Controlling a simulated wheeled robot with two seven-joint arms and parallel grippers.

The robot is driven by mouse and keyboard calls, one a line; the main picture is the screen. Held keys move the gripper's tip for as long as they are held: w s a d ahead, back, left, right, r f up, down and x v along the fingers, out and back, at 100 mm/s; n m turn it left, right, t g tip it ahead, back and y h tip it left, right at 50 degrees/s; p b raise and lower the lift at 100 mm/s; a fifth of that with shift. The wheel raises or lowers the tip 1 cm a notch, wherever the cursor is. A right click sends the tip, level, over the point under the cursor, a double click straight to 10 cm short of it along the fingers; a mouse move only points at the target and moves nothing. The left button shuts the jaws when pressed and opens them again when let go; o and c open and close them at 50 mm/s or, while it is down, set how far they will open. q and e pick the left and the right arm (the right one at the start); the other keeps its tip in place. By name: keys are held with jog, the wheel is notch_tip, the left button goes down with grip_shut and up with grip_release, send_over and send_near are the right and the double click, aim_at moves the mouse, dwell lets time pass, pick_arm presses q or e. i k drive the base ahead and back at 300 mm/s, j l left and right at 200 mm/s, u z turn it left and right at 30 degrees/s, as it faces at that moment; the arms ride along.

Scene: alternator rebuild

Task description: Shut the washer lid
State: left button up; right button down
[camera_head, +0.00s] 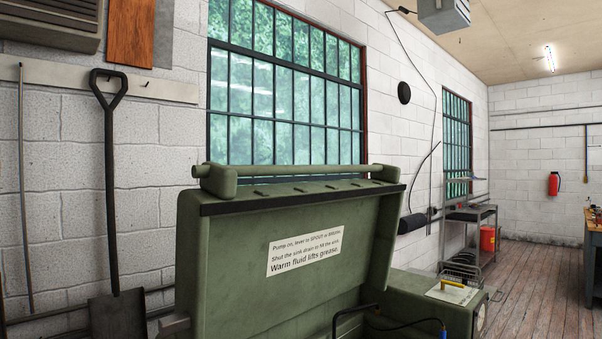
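The green washer lid (230,260) stands raised, its inner face toward me, with a white instruction label (305,251) on it. A thick green tube-like bar (290,175) runs along its top edge. The washer's body shows only in part at the bottom, with a green box-shaped section (425,303) to the right of the lid. A black bent hose or pipe (352,308) rises in front of the lid's lower right. The washer basin is mostly below the frame. Neither of my grippers is in view.
A brick wall with a barred window (285,90) is behind the lid. A shovel (110,190) hangs at the left. A metal cart (470,235) and red bucket (488,238) stand back right. Wood floor (540,280) is clear before a workbench (594,255).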

aim_at(251, 260)
jog(key=i+j, duration=0.2)
jog(key=i+j+z, duration=0.1)
jog(key=j, duration=0.35)
jog(key=i+j, duration=0.3)
jog(key=i+j+z, duration=0.1)
jog(key=j, duration=0.25)
jog(key=i, duration=0.1)
